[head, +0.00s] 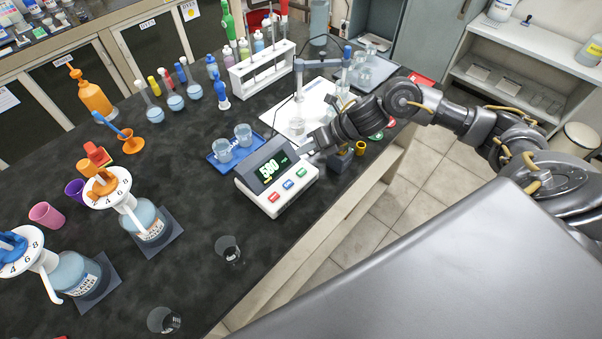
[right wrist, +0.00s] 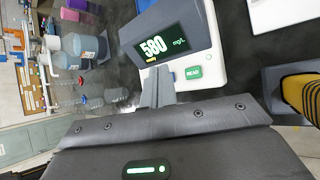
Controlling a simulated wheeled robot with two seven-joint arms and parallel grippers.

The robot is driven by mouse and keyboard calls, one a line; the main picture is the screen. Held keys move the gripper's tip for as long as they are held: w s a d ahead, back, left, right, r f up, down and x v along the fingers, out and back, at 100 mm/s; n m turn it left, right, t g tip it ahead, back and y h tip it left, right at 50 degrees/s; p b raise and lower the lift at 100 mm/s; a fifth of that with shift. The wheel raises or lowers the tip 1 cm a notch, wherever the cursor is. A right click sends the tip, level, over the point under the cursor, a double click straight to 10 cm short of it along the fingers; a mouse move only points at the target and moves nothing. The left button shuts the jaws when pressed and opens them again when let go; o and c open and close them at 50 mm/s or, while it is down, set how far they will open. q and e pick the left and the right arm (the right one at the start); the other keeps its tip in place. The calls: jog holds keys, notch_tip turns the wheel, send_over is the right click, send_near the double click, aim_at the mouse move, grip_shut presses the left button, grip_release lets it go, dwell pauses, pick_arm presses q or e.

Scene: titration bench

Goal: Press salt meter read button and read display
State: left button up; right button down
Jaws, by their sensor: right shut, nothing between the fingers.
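The salt meter (head: 264,192) is a white and grey box on the dark bench, with a tilted screen and red, blue and green buttons. Its display (head: 270,168) is lit; in the right wrist view the display (right wrist: 153,45) reads 580 mg/L. The green READ button (right wrist: 193,73) shows uncovered there. My right gripper (head: 306,149) is shut and empty at the meter's right side, near the screen's edge. In the right wrist view its fingertips (right wrist: 157,72) are just left of the READ button; I cannot tell whether they touch the meter. My left gripper is not in view.
A blue tray with two beakers (head: 222,150) stands behind the meter. A stand on a white base (head: 290,128) and a yellow-black cylinder (head: 360,148) are close to my right gripper. Two dispenser bottles (head: 148,222) stand left. The bench in front of the meter is largely clear.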

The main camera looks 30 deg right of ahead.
jog(key=b, duration=0.4)
send_over(305, 172)
notch_tip(305, 172, down, 6)
jog(key=shift+r, duration=0.25)
jog(key=shift+f+b, duration=0.35)
jog(key=shift+f, duration=0.25)
dwell(1.0)
jog(key=shift+f+b, duration=0.35)
jog(key=shift+b, duration=0.15)
jog(key=shift+s+f+b, duration=0.1)
jog(key=shift+f+b, duration=0.4)
dwell(0.6)
dwell(0.3)
jog(key=shift+r+p, duration=0.55)
jog(key=shift+r, duration=0.35)
jog(key=shift+r+p, duration=1.75)
jog(key=shift+r, duration=0.75)
